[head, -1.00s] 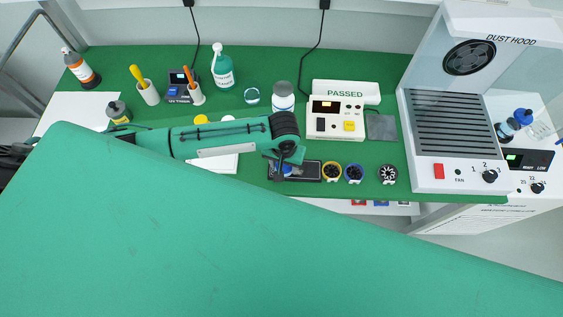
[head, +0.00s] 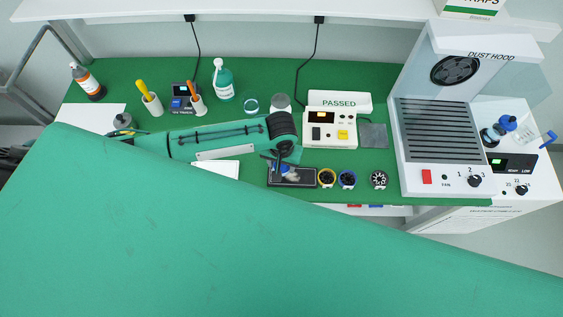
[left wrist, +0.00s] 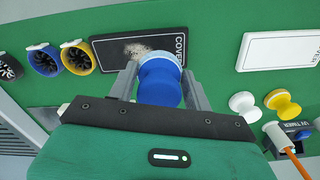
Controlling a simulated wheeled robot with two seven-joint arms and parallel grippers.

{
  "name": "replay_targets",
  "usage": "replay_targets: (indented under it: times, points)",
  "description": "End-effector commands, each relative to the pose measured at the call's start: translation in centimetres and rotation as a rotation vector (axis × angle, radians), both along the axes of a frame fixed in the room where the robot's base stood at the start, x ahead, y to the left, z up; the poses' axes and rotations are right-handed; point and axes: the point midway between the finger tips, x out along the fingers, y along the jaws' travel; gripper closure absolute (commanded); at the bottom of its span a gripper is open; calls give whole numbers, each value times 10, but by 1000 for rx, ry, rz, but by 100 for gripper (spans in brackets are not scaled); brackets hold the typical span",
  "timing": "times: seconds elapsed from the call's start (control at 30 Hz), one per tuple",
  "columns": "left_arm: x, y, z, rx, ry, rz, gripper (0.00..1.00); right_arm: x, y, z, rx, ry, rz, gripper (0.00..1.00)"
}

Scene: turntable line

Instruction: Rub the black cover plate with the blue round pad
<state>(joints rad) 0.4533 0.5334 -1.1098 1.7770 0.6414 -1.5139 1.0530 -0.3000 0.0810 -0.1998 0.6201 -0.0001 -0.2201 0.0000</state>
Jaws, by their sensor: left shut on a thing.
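My left gripper (left wrist: 160,82) is shut on the blue round pad (left wrist: 160,86), which has a pale underside. The pad also shows in the head view (head: 285,170), partly hidden by the gripper. The black cover plate (head: 304,178) lies flat on the green bench under the pad. In the left wrist view the plate (left wrist: 104,54) has a grey-white dusty smudge (left wrist: 136,50) beside the pad. The pad is over the plate's edge region in that view; I cannot tell if it touches. My right gripper is not in view.
A white plate (left wrist: 276,50), a white round pad (left wrist: 242,103) and a yellow round pad (left wrist: 283,102) lie to one side. Several small round fans (head: 347,178) sit right of the black plate. A tester (head: 330,135) and the dust hood (head: 446,140) stand beyond.

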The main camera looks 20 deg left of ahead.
Motion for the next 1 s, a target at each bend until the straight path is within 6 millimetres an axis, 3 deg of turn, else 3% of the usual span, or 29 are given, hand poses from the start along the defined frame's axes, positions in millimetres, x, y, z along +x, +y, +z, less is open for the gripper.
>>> replay_targets:
  times: [0.17, 0.57, 1.0]
  points:
    - [0, 0, 1, -1, 0, 0, 68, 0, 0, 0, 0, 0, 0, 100]
    - [0, 0, 29, -1, 0, 0, 68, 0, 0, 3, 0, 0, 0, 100]
    - [0, 0, 30, 0, 0, 0, 68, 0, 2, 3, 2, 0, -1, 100]
